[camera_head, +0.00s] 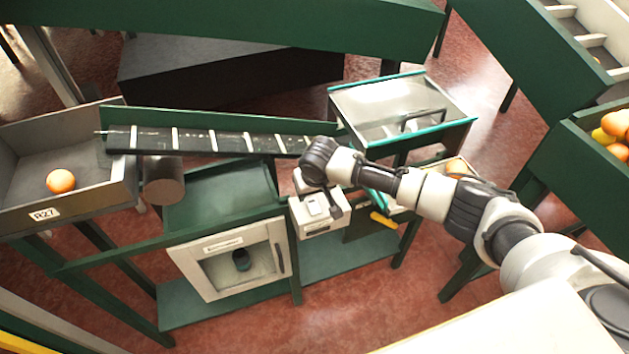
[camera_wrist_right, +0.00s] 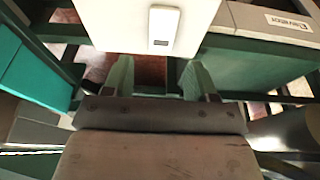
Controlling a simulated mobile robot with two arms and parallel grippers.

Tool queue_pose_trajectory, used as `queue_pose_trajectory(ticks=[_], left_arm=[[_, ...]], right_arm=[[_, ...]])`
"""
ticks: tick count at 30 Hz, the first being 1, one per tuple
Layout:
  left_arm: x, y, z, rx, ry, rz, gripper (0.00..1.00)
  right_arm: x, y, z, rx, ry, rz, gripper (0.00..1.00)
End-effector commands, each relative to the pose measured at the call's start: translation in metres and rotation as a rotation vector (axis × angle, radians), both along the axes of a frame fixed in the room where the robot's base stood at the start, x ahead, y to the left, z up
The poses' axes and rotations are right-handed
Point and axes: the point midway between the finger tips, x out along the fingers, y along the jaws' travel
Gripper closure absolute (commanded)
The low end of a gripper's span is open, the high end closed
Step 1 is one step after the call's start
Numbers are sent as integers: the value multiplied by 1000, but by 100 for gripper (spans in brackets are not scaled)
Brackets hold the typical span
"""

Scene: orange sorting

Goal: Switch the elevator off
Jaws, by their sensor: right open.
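The elevator is a dark inclined belt (camera_head: 210,140) with pale slats, running between the left tray and the glass-topped bin. A white switch box (camera_head: 322,228) is mounted at the front of the green frame. Its light switch plate (camera_head: 314,207) faces up. The plate with a small dark rocker (camera_wrist_right: 163,28) also shows in the right wrist view, just beyond my fingers. My right gripper (camera_wrist_right: 161,72) is open and empty, its two fingers apart and pointing at the box. In the head view my right wrist partly covers the box. My left gripper is out of view.
A white-framed cabinet (camera_head: 208,288) stands below. A glass-topped bin (camera_head: 350,97) is behind my wrist. An "Elevator" label (camera_wrist_right: 288,22) shows right of the box. Oranges (camera_head: 617,125) fill a crate at far right.

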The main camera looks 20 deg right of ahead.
Motion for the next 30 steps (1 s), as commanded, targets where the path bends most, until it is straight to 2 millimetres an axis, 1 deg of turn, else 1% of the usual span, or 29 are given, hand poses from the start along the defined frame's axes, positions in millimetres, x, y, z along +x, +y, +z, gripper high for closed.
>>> queue_pose_trajectory(ticks=[1, 6, 9, 12, 16, 30], left_arm=[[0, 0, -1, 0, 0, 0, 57], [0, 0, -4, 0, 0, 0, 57], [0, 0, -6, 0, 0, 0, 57], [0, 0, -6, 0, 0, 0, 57], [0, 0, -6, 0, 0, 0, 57], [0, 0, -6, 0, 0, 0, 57]], right_arm=[[-3, 0, 10, 1, -4, 2, 43], [-13, -1, 41, 1, -3, 1, 43], [-16, 0, 54, 1, -2, 1, 43], [-19, -1, 62, 0, -1, 0, 43], [-20, -1, 65, 0, -1, 0, 43], [-21, 1, 63, 2, 1, 6, 43]])
